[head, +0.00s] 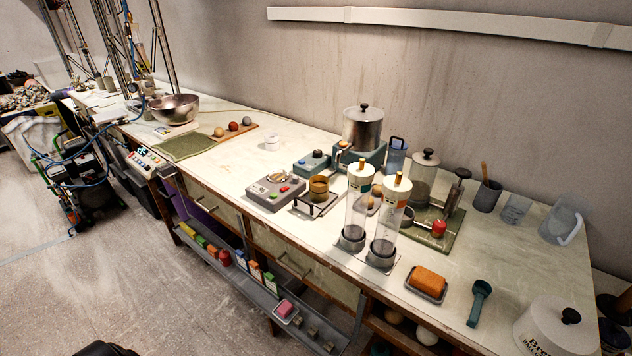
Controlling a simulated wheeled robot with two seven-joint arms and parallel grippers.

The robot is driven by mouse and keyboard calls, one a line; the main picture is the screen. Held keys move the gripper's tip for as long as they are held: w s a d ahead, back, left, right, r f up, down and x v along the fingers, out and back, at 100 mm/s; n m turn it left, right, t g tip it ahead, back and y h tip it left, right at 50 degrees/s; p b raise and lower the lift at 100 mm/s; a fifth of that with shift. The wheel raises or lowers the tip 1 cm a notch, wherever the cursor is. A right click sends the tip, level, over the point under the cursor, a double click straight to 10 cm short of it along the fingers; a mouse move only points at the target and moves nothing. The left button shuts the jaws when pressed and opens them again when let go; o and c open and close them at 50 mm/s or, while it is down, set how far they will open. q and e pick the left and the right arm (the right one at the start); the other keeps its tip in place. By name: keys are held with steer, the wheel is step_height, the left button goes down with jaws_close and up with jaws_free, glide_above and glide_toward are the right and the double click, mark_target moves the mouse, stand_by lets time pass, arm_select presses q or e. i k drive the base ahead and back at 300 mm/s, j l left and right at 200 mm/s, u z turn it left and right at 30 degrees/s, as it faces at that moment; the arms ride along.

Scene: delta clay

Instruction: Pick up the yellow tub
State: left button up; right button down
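No object is clearly marked as the yellow tub. Neither of my grippers is in view.
The bench (225,167) is crowded around two clear cylinders (355,205), a steel pot (363,128) and a grey control box (275,190). An orange sponge (428,281) lies in a dish at the front right. Open floor (140,270) lies left of the bench.

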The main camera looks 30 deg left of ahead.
mark_target(319, 184)
steer(key=u, duration=0.9)
